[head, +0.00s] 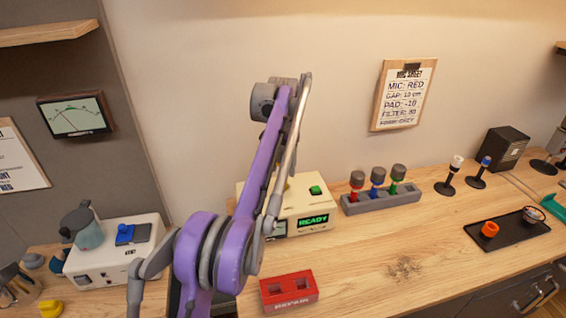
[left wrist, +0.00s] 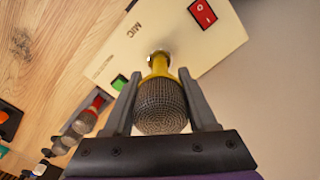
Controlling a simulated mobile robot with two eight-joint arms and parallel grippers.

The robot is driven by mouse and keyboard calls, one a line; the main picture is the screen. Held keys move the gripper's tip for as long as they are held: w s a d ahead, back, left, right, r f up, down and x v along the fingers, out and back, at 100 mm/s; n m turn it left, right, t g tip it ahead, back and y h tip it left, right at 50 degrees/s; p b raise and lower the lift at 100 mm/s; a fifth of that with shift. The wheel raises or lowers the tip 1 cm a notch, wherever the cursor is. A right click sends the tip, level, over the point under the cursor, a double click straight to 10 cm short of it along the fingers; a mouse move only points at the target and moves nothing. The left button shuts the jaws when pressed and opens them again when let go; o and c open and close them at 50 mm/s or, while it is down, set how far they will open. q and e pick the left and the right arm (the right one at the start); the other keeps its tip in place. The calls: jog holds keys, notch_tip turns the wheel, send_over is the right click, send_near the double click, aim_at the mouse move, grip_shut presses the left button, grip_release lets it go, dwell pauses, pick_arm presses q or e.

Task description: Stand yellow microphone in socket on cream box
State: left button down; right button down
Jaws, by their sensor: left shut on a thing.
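The cream box (head: 302,208) stands on the bench, partly behind my left arm in the head view, with a green READY display on its front. In the left wrist view the cream box (left wrist: 105,75) shows a metal socket ring (left wrist: 158,55) beside the word MIC. The yellow microphone (left wrist: 162,98) has a grey mesh head and a yellow body. My left gripper (left wrist: 160,78) is shut on it, one finger on each side. The body's far end meets the socket ring; how deep it sits is hidden. My right gripper is not in view.
A grey rack with red, blue and green microphones (head: 378,198) stands right of the box. A black tray (head: 508,230) is at the right.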

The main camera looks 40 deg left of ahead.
pick_arm(q)
jog(key=shift+f, duration=0.5)
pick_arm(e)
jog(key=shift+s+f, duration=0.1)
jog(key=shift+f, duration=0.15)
pick_arm(q)
jog(key=shift+c, duration=0.6)
grip_release()
notch_tip(320, 180, up, 11)
jog(key=p, duration=0.3)
jog(key=shift+w+f, duration=0.1)
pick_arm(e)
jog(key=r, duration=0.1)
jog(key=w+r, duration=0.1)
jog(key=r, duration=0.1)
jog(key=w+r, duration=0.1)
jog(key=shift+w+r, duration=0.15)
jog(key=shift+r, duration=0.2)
